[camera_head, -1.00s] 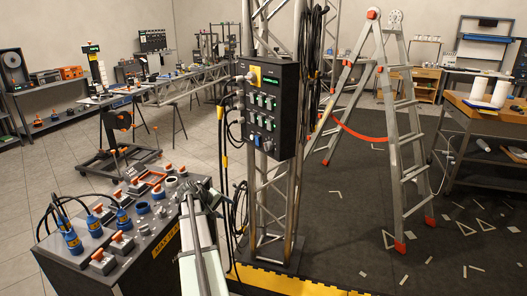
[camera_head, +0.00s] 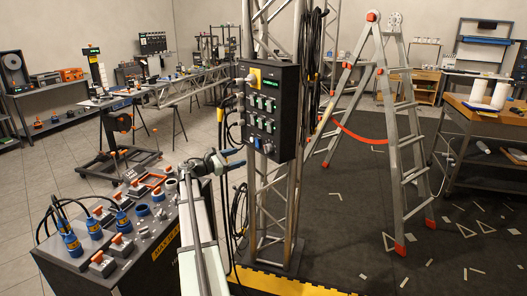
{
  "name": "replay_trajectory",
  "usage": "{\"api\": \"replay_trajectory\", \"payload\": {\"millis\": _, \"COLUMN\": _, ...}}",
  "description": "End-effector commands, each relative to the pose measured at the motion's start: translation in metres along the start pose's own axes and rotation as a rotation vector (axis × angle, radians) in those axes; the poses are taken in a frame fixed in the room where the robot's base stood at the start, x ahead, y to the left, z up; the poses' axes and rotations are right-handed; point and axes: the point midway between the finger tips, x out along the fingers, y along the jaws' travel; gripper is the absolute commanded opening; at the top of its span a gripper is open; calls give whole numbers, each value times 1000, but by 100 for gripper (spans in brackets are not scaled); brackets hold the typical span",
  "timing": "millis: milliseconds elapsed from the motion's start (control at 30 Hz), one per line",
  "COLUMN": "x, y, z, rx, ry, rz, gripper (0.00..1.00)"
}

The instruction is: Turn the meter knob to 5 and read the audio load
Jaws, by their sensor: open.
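A black meter box (camera_head: 288,122) hangs upright on the truss tower.
Black and yellow cables (camera_head: 222,150) hang beside the truss. A black distribution case (camera_head: 140,262) with blue plugs stands below my arm. A stepladder (camera_head: 390,130) stands right of the truss.

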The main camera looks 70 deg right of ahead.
Motion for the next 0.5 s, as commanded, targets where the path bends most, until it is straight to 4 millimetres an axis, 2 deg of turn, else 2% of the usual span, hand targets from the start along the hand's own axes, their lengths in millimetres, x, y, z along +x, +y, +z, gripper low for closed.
{"api": "replay_trajectory", "payload": {"millis": 167, "x": 14, "y": 0, "z": 0, "rx": -10, "ry": 0, "rz": -2, "gripper": 66}}
{"api": "replay_trajectory", "payload": {"millis": 500, "x": 71, "y": 1, "z": -1, "rx": -7, "ry": 1, "rz": -3, "gripper": 66}}
